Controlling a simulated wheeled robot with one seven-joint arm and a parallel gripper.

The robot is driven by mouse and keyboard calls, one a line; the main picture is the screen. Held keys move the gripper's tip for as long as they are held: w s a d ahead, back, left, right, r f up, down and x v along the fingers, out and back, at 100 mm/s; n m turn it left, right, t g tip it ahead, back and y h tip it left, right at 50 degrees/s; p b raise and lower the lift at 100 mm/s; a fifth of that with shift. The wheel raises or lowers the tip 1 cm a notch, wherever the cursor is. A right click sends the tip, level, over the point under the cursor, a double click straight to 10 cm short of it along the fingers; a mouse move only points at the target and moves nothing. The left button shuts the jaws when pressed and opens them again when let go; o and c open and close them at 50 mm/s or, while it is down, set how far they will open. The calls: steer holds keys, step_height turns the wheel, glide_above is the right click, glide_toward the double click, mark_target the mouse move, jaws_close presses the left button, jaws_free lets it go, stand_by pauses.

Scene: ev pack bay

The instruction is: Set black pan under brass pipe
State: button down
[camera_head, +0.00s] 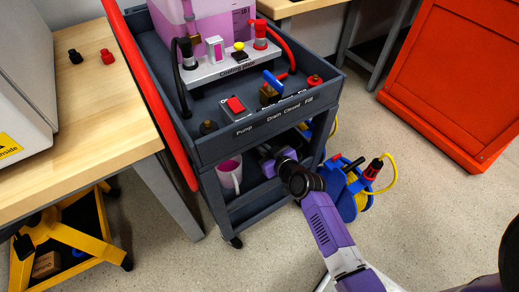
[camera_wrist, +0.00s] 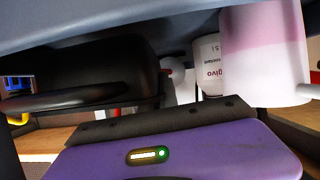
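My gripper (camera_head: 272,160) reaches into the space under the top tray of the dark cart. Its purple body (camera_wrist: 180,155) fills the bottom of the wrist view, and its fingertips do not show clearly. A dark, rounded vessel (camera_wrist: 95,65), which looks like the black pan, is close in front and to the left in the wrist view. I cannot tell whether the gripper touches it. In the head view the pan is hidden by the tray and my arm. A brass fitting (camera_head: 208,127) stands at the tray's left front corner; any pipe below it is hidden.
A pitcher with pink inside (camera_head: 229,172) stands on the lower shelf; it shows at right in the wrist view (camera_wrist: 265,60) beside a labelled white container (camera_wrist: 208,65). The cart's tray (camera_head: 270,125) overhangs closely. A blue reel with yellow cable (camera_head: 350,195) is beside the cart.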

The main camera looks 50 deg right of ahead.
steer(key=shift+f, duration=0.6)
steer(key=shift+f, duration=0.1)
steer(key=shift+f+b, duration=0.35)
steer(key=shift+b, duration=0.25)
steer(key=shift+f, duration=0.2)
steer(key=c, duration=1.6)
jaws_free()
steer(key=shift+c, duration=0.2)
steer(key=shift+r, duration=0.15)
